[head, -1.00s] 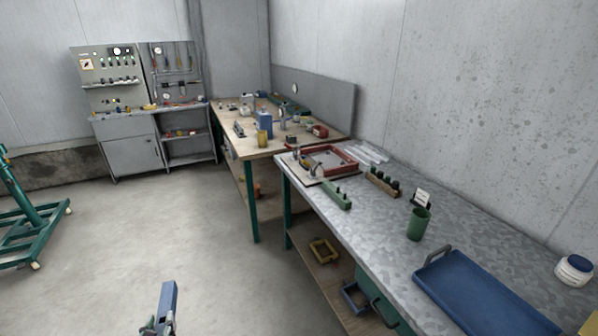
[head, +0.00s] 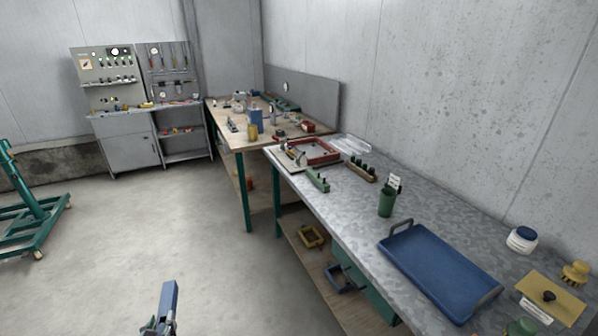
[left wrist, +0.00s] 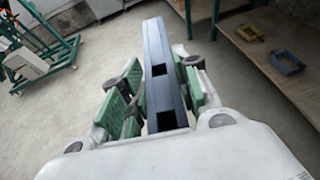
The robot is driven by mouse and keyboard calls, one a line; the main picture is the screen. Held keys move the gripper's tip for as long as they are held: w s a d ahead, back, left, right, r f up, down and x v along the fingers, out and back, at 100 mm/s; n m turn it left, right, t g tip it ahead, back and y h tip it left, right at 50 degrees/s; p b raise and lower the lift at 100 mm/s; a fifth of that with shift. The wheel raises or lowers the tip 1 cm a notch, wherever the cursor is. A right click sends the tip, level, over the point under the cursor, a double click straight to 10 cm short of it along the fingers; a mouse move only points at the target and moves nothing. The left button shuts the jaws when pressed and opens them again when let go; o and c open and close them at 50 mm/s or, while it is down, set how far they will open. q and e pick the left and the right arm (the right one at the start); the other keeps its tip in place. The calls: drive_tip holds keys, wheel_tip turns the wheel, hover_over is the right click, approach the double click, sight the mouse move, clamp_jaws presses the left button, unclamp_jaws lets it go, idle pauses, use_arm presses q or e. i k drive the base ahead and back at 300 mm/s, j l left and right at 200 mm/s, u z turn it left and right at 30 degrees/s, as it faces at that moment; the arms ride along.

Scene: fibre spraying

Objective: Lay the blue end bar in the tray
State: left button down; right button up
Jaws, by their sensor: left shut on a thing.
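The blue end bar (head: 168,298) is a straight blue bar at the bottom of the head view, over the floor and left of the bench. In the left wrist view the bar (left wrist: 162,70) is dark blue with square openings and points away from the camera. My left gripper (left wrist: 155,95) is shut on it, with green pads on both sides; it also shows in the head view (head: 160,326). The blue tray (head: 437,266) lies on the metal-topped bench, to the right of the bar and well apart from it. Its bare floor shows. My right gripper is not in view.
The metal bench (head: 345,217) carries a green cup (head: 386,203), a white jar (head: 521,240), a yellow plate (head: 545,297) and a red frame (head: 316,152). Yellow and blue frames lie on its lower shelf. A green wheeled stand (head: 35,215) is far left. The floor between is clear.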

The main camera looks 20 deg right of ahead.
sight(439, 264)
drive_tip(key=k+z, duration=0.15)
drive_tip(key=z, duration=0.25)
drive_tip(key=k+l+z, duration=0.1)
drive_tip(key=z, duration=0.3)
drive_tip(key=k+l+z, duration=0.1)
drive_tip(key=z, duration=0.3)
